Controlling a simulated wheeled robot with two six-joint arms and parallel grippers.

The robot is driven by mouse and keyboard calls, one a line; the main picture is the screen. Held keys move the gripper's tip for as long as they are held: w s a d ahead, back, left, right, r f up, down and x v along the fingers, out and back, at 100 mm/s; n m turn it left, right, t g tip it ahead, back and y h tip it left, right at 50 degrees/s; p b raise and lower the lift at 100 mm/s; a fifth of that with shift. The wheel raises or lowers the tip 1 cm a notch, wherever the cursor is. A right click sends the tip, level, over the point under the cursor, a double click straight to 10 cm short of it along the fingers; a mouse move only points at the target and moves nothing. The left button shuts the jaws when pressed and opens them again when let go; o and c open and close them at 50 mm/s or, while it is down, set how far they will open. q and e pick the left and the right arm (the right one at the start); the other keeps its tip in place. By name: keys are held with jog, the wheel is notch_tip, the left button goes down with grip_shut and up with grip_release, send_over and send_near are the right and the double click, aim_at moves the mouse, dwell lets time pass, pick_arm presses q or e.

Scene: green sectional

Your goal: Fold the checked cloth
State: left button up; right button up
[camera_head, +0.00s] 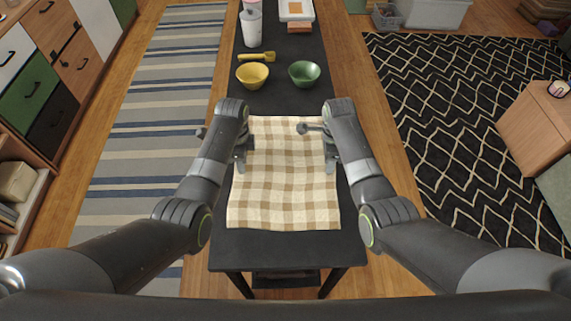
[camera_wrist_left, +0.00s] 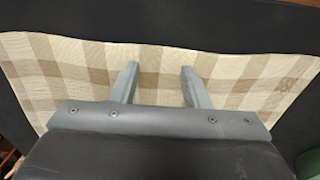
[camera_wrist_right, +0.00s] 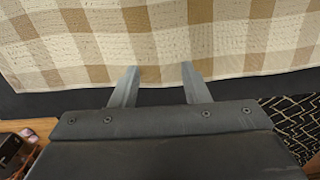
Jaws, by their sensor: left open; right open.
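The checked cloth (camera_head: 284,185), cream and tan, lies spread nearly flat on the black table (camera_head: 285,247). Its near edge is slightly wavy. My left gripper (camera_head: 241,160) is at the cloth's left edge, toward the far half. In the left wrist view its two fingers (camera_wrist_left: 158,82) are apart with cloth beneath them. My right gripper (camera_head: 329,158) is at the cloth's right edge, about level with the left one. In the right wrist view its fingers (camera_wrist_right: 157,82) are apart, with the tips at the cloth's edge (camera_wrist_right: 150,50). Neither holds cloth.
Beyond the cloth stand a yellow bowl (camera_head: 252,75) and a green bowl (camera_head: 304,73). A yellow scoop (camera_head: 257,57), a white cup (camera_head: 251,29) and a white tray (camera_head: 296,9) are farther back. A bare black strip lies in front of the cloth.

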jog(key=shift+f, duration=0.1)
pick_arm(q)
jog(key=shift+s+f, duration=0.1)
grip_shut()
pick_arm(e)
jog(key=shift+s, duration=0.1)
grip_shut()
pick_arm(q)
jog(key=shift+r, duration=0.2)
pick_arm(e)
jog(key=shift+r, duration=0.2)
